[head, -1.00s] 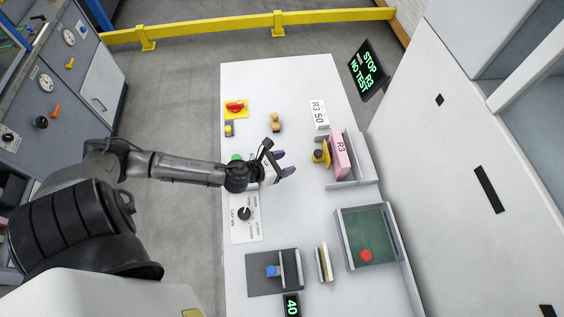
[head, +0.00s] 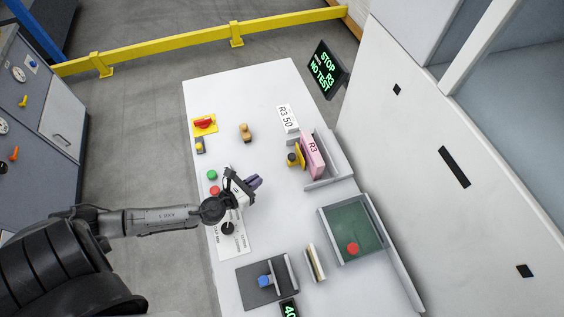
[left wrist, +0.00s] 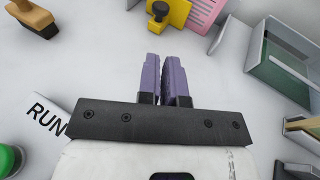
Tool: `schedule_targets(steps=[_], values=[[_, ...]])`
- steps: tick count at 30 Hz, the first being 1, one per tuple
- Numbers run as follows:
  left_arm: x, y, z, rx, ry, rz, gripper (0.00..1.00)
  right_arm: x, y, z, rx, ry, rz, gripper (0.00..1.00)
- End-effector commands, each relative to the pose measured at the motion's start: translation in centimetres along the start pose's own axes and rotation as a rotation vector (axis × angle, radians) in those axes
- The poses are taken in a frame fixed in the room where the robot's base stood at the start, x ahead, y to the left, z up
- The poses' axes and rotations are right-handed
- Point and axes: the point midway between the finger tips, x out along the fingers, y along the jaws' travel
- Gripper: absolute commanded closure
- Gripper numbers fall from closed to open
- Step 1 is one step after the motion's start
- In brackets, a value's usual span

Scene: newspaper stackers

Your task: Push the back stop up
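My left gripper (head: 257,181) is over the left middle of the white table, with its purple fingers pointing right. In the left wrist view the fingers (left wrist: 166,78) are nearly together, with nothing seen between them. A yellow block with a dark knob (head: 293,159) stands against a pink R3 stack (head: 312,155) in a grey holder, right of and beyond my gripper. I cannot tell which piece is the back stop. My right gripper is not in view.
A green-floored tray (head: 340,222) with a red knob (head: 353,249) stands at the right. A wooden-handled stamp (head: 245,132), a red switch (head: 205,122), and green (head: 212,174) and red buttons are at the left. The table between my gripper and the R3 holder is clear.

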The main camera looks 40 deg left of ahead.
Motion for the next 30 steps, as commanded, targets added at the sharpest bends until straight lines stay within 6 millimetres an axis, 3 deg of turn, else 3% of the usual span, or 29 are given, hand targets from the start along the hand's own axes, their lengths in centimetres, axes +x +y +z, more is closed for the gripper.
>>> schedule_targets(steps=[6, 11, 30], values=[[-0.7, -0.4, -0.9, 0.001, -0.034, 0.009, 1.0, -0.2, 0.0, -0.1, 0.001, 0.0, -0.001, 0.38], [0.3, -0.4, -0.9, 0.002, -0.041, 0.01, 1.0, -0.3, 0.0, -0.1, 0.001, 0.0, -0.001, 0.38], [11.0, -0.4, -0.5, 0.004, -0.04, 0.009, 1.0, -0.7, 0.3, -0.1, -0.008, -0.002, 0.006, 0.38]])
